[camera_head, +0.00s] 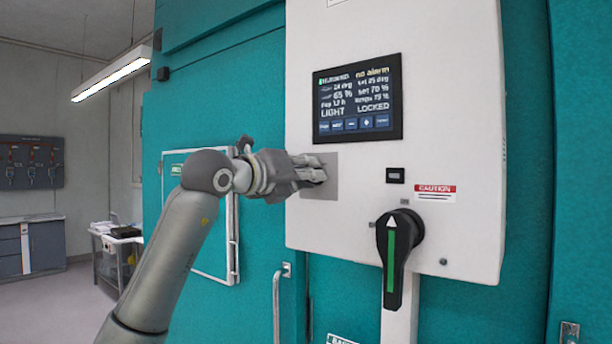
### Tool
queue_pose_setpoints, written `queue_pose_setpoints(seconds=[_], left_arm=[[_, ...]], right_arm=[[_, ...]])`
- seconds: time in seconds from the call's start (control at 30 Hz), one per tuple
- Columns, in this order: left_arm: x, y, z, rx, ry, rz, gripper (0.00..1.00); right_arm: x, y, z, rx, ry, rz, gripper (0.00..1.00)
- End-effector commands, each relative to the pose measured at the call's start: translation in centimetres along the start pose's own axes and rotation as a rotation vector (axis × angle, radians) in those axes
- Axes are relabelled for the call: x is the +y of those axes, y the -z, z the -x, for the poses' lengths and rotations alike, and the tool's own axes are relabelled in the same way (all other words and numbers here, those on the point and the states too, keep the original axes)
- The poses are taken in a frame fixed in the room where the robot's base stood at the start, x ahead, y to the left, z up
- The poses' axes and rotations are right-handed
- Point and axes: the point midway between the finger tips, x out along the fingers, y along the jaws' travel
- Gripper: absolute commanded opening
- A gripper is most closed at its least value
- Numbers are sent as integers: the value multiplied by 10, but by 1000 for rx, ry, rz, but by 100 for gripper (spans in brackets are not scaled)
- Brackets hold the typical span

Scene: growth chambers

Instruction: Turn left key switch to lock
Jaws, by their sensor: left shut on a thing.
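My left gripper (318,169) reaches in from the left to the white control panel (450,100). Its fingers are shut at a grey plate (329,190) on the panel's left side, below the display. The gripper covers the key switch there, so the key's angle cannot be seen. The display (357,98) is lit and shows "LIGHT", "LOCKED" and "no alarm". My right gripper is not in view.
A black rotary handle (400,240) with a green stripe juts out at the panel's lower right. A red-and-white caution label (435,193) is above it. A teal chamber wall stands behind. At the far left are a cart (115,255) and a grey cabinet (40,245).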

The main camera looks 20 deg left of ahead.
Motion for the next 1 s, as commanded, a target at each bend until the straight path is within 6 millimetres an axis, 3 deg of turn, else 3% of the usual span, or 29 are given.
queue_pose_setpoints(seconds=[0.17,0.2,0.23,0.67,1.0], left_arm=[[0,-1,0,-2,1,0,0],[0,-1,0,-2,1,0,26],[0,-1,0,-2,1,0,28],[0,-1,8,-3,1,-2,28],[1,-1,66,-4,0,-4,28]], right_arm=[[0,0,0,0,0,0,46],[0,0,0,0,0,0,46],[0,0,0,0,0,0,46],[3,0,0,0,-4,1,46],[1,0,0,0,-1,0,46]])
